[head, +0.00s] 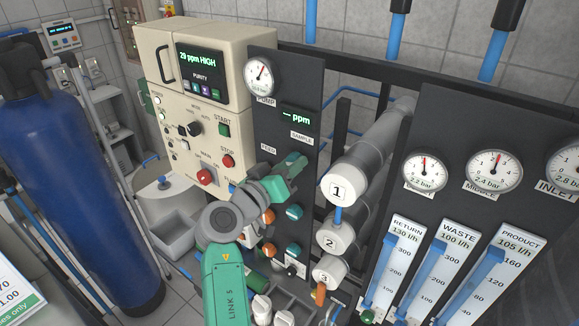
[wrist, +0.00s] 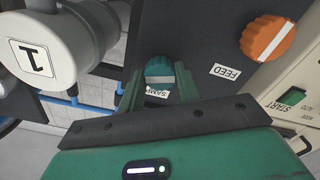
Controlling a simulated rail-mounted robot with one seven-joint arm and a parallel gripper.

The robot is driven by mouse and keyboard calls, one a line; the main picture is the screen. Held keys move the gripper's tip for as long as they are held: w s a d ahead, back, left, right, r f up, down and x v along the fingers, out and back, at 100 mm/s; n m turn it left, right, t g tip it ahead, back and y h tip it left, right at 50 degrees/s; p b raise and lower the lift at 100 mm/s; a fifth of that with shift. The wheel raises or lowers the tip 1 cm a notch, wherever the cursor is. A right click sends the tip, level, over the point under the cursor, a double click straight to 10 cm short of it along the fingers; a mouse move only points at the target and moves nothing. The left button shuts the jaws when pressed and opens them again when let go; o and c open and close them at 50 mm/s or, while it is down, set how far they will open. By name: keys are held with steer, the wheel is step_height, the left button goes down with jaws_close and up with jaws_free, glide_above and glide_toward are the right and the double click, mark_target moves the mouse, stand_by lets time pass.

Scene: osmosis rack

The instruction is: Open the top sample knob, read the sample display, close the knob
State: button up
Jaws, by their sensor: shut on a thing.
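The top sample knob (wrist: 160,69) is teal with a white stripe, beside its partly covered SAMPLE label in the wrist view. My gripper (wrist: 159,86) is shut on this knob, one green finger on each side. In the head view my gripper (head: 295,163) reaches the dark panel just below the SAMPLE label (head: 302,137) and hides the knob. The sample display (head: 297,117) above that label reads dashes and "ppm", with no number.
An orange FEED knob (wrist: 268,38) sits beside the sample knob. Lower teal knobs (head: 294,211) and orange knobs (head: 268,250) are on the same panel. A grey cylinder marked 1 (head: 338,190) stands close right of my gripper. The cream controller (head: 187,54) shows "29 ppm HIGH".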

steer(key=n, duration=0.2)
steer(key=n+p, duration=0.1)
steer(key=n, duration=0.2)
steer(key=n+p, duration=0.1)
steer(key=n, duration=0.1)
steer(key=shift+r, duration=0.25)
steer(key=n+p, duration=0.2)
steer(key=n, duration=0.2)
steer(key=shift+n, duration=0.3)
steer(key=shift+f+n+p, duration=0.1)
steer(key=shift+n+p, duration=0.8)
steer(key=shift+n, duration=0.3)
steer(key=o, duration=1)
steer(key=shift+f, duration=0.1)
